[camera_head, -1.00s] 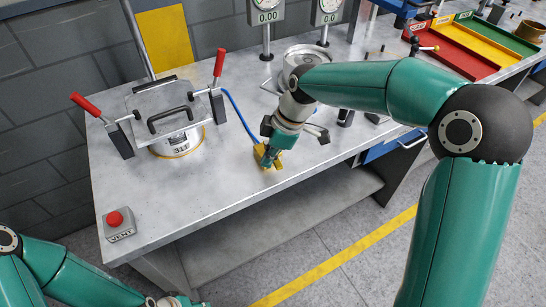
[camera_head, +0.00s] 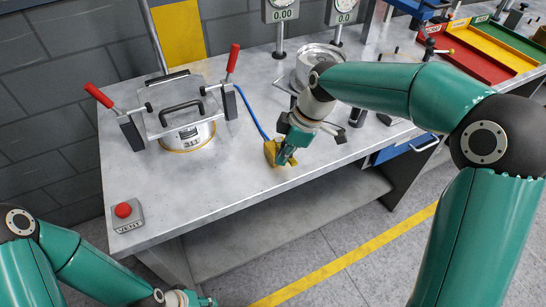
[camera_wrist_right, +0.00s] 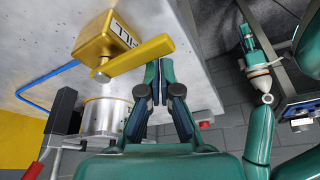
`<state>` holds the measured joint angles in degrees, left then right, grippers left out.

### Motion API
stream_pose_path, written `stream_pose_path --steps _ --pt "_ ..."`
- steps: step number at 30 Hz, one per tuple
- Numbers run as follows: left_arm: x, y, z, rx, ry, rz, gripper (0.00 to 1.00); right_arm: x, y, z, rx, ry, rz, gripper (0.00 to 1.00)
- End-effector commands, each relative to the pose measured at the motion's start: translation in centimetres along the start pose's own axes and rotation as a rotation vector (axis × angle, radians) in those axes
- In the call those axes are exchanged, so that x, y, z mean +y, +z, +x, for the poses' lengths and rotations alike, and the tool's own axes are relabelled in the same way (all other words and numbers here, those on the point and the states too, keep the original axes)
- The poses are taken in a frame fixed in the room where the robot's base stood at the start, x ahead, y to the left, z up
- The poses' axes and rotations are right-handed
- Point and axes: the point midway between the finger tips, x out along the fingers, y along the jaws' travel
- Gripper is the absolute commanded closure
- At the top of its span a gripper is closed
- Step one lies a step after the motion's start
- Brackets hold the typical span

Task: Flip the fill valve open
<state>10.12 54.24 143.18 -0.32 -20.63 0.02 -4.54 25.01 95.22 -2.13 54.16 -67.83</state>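The fill valve is a yellow block (camera_wrist_right: 106,38) with a "FILL" label and a yellow bar lever (camera_wrist_right: 140,58), on the bench by a blue hose. In the head view the valve (camera_head: 269,151) is near the bench's front edge, partly hidden by my right gripper (camera_head: 285,160). In the wrist view my right gripper (camera_wrist_right: 160,64) has its fingertips drawn together, with nothing visible between them. They are close beside the lever's free end; I cannot tell whether they touch. My left gripper (camera_head: 188,300) is low at the bottom edge, its fingers too unclear to read.
A clamped metal vessel (camera_head: 187,134) with red-handled toggles stands left of the valve. A red VENT button box (camera_head: 127,214) sits at the front left corner. Gauges (camera_head: 281,10) stand behind. Red, yellow and green trays (camera_head: 470,55) are far right. Bench between vessel and VENT is clear.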

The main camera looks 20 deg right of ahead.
Motion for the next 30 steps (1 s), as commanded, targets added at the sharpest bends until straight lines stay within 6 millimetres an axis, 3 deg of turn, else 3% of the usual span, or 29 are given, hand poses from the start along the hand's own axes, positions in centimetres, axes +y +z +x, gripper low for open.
stream_pose_path --steps 5,12,21,30 --pt "-0.1 0.0 0.2 0.0 0.0 0.0 0.6 -0.3 0.0 0.3 -0.012 -0.002 0.002 1.0" --pt "-0.3 0.0 0.9 0.0 0.0 0.0 0.6 -2.1 -3.4 1.6 -0.008 -0.002 -0.003 1.0" --pt "-0.3 0.0 1.0 0.0 0.0 0.0 0.6 -0.8 -3.8 -5.3 -0.002 0.005 0.003 1.0" --pt "-0.3 0.0 0.9 0.0 0.0 0.0 0.6 -0.3 -3.7 -8.4 -0.004 0.002 0.005 1.0"
